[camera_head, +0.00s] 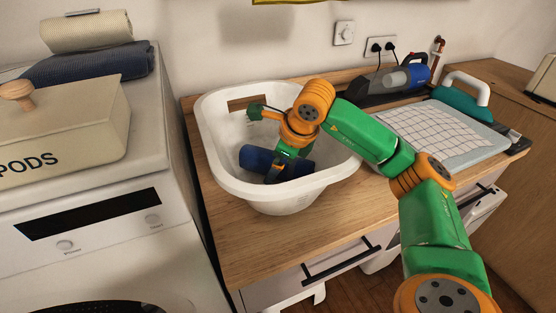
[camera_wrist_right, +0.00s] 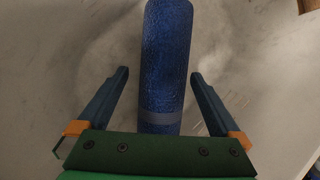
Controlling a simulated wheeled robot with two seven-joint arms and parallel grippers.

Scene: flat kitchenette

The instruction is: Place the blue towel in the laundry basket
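The rolled blue towel (camera_head: 257,158) lies inside the white laundry basket (camera_head: 285,200) on the wooden counter. In the right wrist view the blue towel (camera_wrist_right: 167,60) runs lengthwise between the fingers, with a gap on each side. My right gripper (camera_head: 276,170) reaches down into the basket at the towel; it also shows in the wrist view (camera_wrist_right: 159,73). It is open, and its fingers are apart from the towel. The gripper hides part of the towel in the head view. My left gripper is not in view.
A dark blue folded towel (camera_head: 85,66) and a beige rolled towel (camera_head: 86,31) are stacked on the washing machine (camera_head: 110,210) beside a PODS box (camera_head: 75,130). Right of the basket are a handheld vacuum (camera_head: 390,80) and an ironing pad (camera_head: 440,135).

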